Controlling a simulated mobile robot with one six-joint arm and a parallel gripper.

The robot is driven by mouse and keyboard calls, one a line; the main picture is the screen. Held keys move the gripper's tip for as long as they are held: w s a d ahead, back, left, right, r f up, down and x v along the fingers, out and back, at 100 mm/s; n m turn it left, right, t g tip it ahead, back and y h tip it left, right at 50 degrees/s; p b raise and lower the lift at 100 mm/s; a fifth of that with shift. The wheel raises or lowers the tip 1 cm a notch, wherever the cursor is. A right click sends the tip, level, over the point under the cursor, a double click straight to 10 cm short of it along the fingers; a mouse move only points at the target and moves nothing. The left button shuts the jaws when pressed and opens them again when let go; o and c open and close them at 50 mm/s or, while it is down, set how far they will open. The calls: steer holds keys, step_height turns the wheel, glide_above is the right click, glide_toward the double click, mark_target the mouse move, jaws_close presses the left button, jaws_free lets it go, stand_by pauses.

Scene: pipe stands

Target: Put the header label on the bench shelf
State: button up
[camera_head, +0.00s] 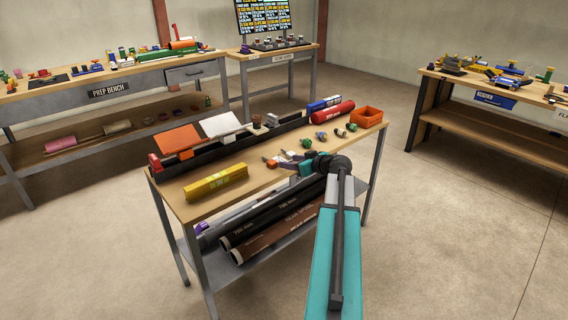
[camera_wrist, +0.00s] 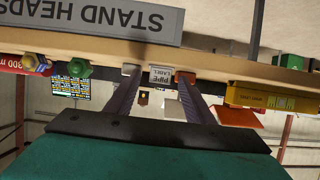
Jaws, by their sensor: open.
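My gripper (camera_head: 292,160) is open and empty at the near edge of the middle bench top. In the upside-down wrist view, my gripper (camera_wrist: 159,84) has its fingers spread on either side of a small tag (camera_wrist: 161,75) reading "PIPE LABEL", which stands ahead at the bench edge, and no grip on it shows. A pale block and a red-brown block sit near the fingertips. I cannot pick out a tag reading header label. The middle bench's lower shelf (camera_head: 222,285) holds dark and brown pipes. The prep bench (camera_head: 60,88) also has a lower shelf (camera_head: 100,128).
A "STAND HEADS" sign (camera_wrist: 95,18) fronts the edge. Floor (camera_head: 455,215) at right is clear.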

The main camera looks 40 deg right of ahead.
steer(key=c, duration=1.2)
steer(key=shift+r, duration=0.1)
steer(key=shift+r, duration=1.15)
steer(key=s+d+r+b, duration=0.1)
steer(key=s, duration=0.7)
steer(key=s+d+r, duration=0.1)
steer(key=s, duration=0.7)
steer(key=shift+d+r+b, duration=0.25)
steer(key=shift+b, duration=0.15)
steer(key=shift+w, duration=0.1)
